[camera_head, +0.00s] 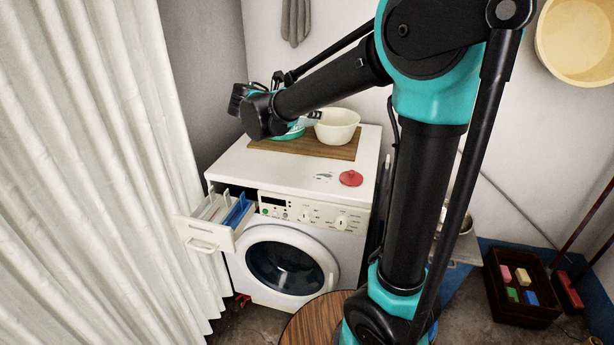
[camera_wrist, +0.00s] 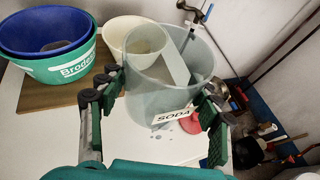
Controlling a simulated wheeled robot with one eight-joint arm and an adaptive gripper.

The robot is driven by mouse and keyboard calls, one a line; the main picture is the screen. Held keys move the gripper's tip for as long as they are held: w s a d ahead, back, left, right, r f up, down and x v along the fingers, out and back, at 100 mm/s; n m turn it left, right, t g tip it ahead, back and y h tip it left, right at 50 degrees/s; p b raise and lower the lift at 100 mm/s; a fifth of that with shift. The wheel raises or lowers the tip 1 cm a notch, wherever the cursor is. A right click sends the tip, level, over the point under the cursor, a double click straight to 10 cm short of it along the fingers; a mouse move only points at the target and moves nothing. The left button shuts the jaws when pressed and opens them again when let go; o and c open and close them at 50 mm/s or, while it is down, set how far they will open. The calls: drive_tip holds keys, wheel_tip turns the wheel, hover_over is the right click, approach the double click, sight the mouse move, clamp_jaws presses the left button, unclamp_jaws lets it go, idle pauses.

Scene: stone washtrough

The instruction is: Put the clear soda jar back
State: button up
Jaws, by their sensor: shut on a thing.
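The clear soda jar (camera_wrist: 145,100) is a see-through, bluish-grey tub with a white SODA label (camera_wrist: 172,116). It stands between the fingers of my gripper (camera_wrist: 160,84) in the wrist view, and they are shut on it from both sides. The jar is open at the top, and a pale flat piece (camera_wrist: 172,62) shows in it. A red lid (camera_head: 351,178) lies on the front right of the white washing machine top (camera_head: 250,165). In the head view my arm mostly hides the jar. I cannot tell whether the jar touches the machine top.
A cream bowl (camera_head: 338,125) stands on a wooden board (camera_head: 345,151) at the back. A green tub (camera_wrist: 68,68) with a blue one (camera_wrist: 45,32) in it is beside the bowl. The detergent drawer (camera_head: 206,232) is pulled out. A curtain (camera_head: 85,170) hangs at left.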

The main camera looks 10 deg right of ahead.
sight(307, 176)
wheel_tip(307, 176, down, 20)
drive_tip(key=shift+d+r, duration=0.1)
idle(0.5)
drive_tip(key=o, duration=1.3)
drive_tip(key=shift+s+r, duration=0.15)
drive_tip(key=v, duration=1.1)
drive_tip(key=shift+s+a, duration=0.25)
drive_tip(key=shift+a, duration=0.1)
